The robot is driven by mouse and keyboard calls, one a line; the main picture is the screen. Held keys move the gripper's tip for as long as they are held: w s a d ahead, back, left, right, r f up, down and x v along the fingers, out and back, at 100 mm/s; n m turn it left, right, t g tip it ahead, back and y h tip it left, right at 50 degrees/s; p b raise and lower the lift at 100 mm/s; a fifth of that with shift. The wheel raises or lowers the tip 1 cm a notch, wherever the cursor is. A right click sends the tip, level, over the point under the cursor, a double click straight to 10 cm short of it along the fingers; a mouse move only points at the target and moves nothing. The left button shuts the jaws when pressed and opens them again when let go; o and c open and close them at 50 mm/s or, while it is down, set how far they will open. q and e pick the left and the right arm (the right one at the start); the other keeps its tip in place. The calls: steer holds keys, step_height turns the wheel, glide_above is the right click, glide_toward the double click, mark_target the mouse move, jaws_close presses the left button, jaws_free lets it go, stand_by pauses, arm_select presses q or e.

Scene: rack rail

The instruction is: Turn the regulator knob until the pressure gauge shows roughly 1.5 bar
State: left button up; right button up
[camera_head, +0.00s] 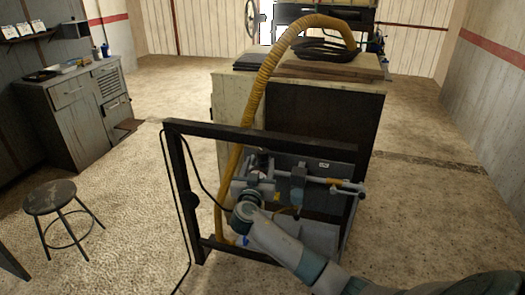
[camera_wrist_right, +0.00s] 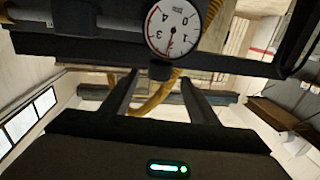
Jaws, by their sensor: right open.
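The white round pressure gauge (camera_wrist_right: 174,27) shows upside down at the top of the right wrist view. Its thin needle seems to point down, around the 2 side of the scale; the exact reading is too small to tell. A dark knob (camera_wrist_right: 160,71) sits just below the gauge, between the fingertips of my right gripper (camera_wrist_right: 158,80). The fingers are open, with a gap on each side of the knob. In the head view my right gripper (camera_head: 244,212) is low at the rack's front, and my wrist hides the knob there. My left gripper is not in view.
A dark frame (camera_head: 270,137) surrounds the fittings, with a silver horizontal pipe (camera_head: 320,181) to the right. A yellow hose (camera_head: 262,80) arches over the cabinet (camera_head: 325,105). A black cable hangs at the left. A stool (camera_head: 50,196) and workbench (camera_head: 75,110) stand further left.

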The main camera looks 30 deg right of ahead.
mark_target(261, 157)
steer(key=p+x, duration=0.1)
steer(key=x, duration=0.4)
steer(key=shift+d+r, duration=0.1)
steer(key=shift+p+x, duration=0.35)
steer(key=shift+x, duration=0.5)
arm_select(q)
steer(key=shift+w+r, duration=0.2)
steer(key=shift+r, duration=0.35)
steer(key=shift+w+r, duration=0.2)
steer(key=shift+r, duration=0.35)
arm_select(e)
steer(key=c, duration=1)
